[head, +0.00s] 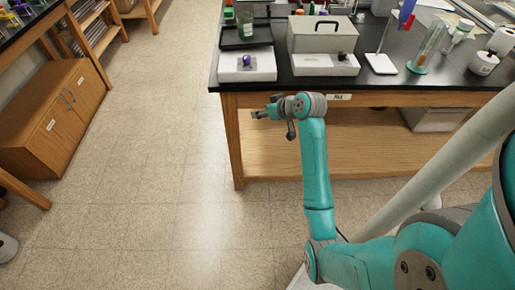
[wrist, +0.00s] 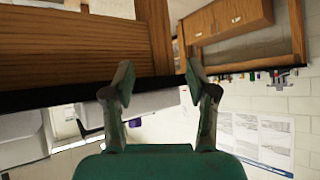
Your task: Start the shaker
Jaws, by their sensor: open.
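The device that looks like the shaker (head: 247,74) stands at the left end of the black bench top. It has a white front, a purple knob and a dark platform (head: 246,37). A green vessel (head: 245,22) stands on the platform. The purple knob (wrist: 135,123) also shows small in the wrist view, beyond the fingers. My gripper (head: 256,113) is in front of the bench edge, lower than the top and apart from the shaker. In the wrist view my gripper (wrist: 160,85) has its fingers spread with nothing between them.
A white box-like device (head: 322,38) with a handle and dark knob stands right of the shaker. A white balance-like plate (head: 381,64) and a glass cylinder (head: 424,50) stand further right. The wooden bench (head: 236,150) has a low shelf. The floor (head: 150,170) to the left is clear.

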